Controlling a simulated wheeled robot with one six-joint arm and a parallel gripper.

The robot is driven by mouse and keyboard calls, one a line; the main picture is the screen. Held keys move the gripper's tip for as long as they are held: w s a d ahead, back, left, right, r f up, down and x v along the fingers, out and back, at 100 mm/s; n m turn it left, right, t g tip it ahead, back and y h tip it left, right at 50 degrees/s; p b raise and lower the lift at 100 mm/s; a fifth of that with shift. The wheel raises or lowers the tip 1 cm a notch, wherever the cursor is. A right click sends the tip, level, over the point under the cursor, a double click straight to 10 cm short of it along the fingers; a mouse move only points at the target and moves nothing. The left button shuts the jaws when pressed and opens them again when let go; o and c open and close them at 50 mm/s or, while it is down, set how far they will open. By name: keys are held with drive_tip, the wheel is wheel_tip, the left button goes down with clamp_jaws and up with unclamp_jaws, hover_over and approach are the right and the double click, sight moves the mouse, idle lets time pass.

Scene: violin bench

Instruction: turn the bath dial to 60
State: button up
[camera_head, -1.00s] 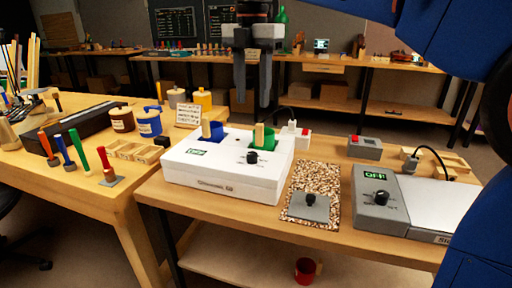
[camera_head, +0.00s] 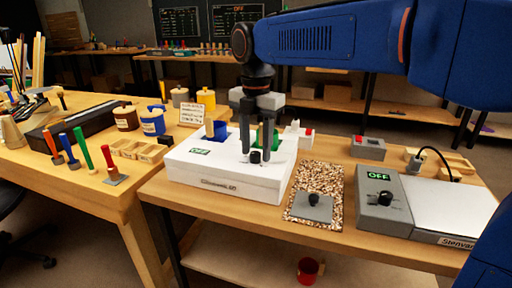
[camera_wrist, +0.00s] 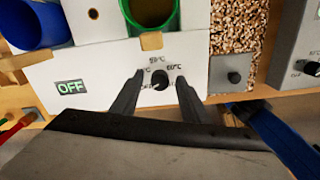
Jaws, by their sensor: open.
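The white bath box (camera_head: 215,179) stands on the bench, with a blue pot (camera_head: 217,131) and a green pot (camera_wrist: 150,10) in its top. Its black bath dial (camera_head: 255,157) is a round knob, seen close in the wrist view (camera_wrist: 160,83). Temperature marks ring the dial, and the right one looks like 60°C. The pointer direction is too small to tell. The bath display (camera_wrist: 71,87) reads OFF. My gripper (camera_head: 256,155) is open, pointing down over the box. In the wrist view its fingers (camera_wrist: 158,80) lie either side of the dial; contact cannot be told.
Right of the bath are a speckled mat (camera_head: 318,178) with a grey knobbed block (camera_head: 312,205), and a second grey unit (camera_head: 378,215) with its own dial and OFF display. A red-buttoned box (camera_head: 368,147) stands behind. Jars and tools fill the left bench.

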drive_tip(key=shift+f, duration=0.1)
clamp_jaws()
